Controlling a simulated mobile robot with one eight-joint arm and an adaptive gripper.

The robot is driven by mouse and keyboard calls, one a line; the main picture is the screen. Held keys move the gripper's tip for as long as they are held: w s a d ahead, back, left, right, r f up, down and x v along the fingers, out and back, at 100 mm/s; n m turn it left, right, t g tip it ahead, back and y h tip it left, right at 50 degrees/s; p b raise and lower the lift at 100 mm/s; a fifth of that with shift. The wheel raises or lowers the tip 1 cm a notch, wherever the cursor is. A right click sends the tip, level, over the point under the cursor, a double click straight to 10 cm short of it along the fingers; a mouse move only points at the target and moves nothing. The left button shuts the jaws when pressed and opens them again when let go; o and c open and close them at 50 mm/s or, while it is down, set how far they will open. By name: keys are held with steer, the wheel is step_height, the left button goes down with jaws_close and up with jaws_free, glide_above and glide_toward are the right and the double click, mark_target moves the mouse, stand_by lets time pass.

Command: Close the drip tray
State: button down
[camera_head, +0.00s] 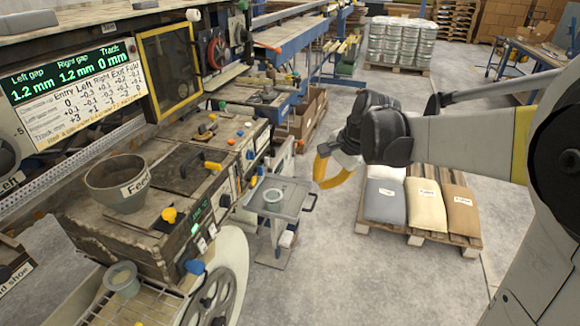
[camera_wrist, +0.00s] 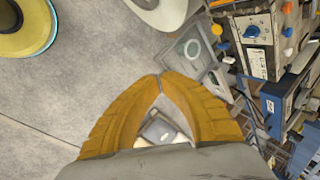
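The drip tray (camera_head: 292,207) appears to be the shallow grey tray sticking out from the machine's right side in the head view, with a dark handle (camera_head: 311,203) on its outer edge. A pale ring-shaped item (camera_head: 273,196) lies in it. The tray also shows in the wrist view (camera_wrist: 182,62), just beyond my fingertips. My gripper (camera_head: 321,178) has yellow fingers and appears just right of and above the handle in the head view. In the wrist view my gripper's fingertips (camera_wrist: 159,76) meet, with nothing seen between them. I cannot tell contact with the tray.
The laminating machine (camera_head: 190,165) stands left, with a feed bowl (camera_head: 118,183) on it and a handwheel (camera_head: 212,300) below. Pallets with sacks (camera_head: 427,202) lie on the floor to the right. Open floor lies between the machine and the pallets. A yellow round object (camera_wrist: 25,28) is at the wrist view's upper left.

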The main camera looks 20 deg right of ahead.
steer(key=w+d+f+m+y+p, duration=0.2)
steer(key=w+d+f+m, duration=0.4)
steer(key=d+f, duration=0.3)
steer(key=w+d+f+m+y+p, duration=0.2)
steer(key=w+d+f+m, duration=0.4)
steer(key=d+f, duration=0.25)
steer(key=a+r+b+x, duration=0.1)
steer(key=b+x, duration=0.3)
steer(key=x, duration=0.8)
steer(key=shift+w+a, duration=0.45)
steer(key=shift+w, duration=0.05)
steer(key=shift+w+a+f, duration=0.1)
steer(key=w+a, duration=0.3)
steer(key=a, duration=0.1)
steer(key=w+a+b, duration=0.1)
steer(key=w+a, duration=0.2)
steer(key=a, duration=0.1)
steer(key=w+a, duration=0.3)
steer(key=a, duration=0.2)
steer(key=shift+w+b, duration=0.25)
steer(key=shift+b, duration=0.1)
